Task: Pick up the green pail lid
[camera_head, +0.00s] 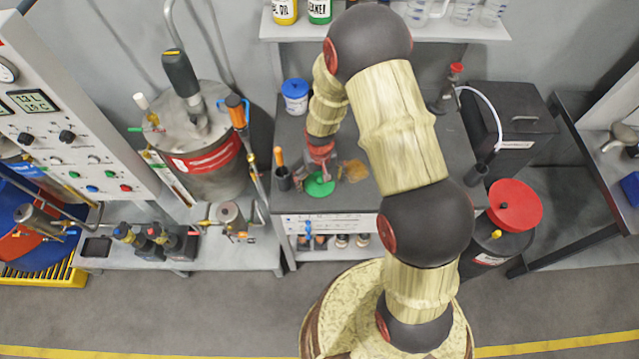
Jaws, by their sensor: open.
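The green pail lid (319,187) is a small round green disc lying on the dark top of the middle bench (360,203), near its front edge. My gripper (318,168) is just above the lid, at the end of my arm, which reaches down over the bench. The jaws are open. The gripper covers part of the lid's far side, and the fingertips are small in this view, so I cannot tell whether they touch the lid.
A dark holder with an orange-handled tool (281,170) stands left of the lid. A brown patch (355,170) lies to its right. A blue-lidded white tub (295,95) stands farther back. A shelf (470,30) with bottles is above. A red-lidded drum (513,205) stands right of the bench.

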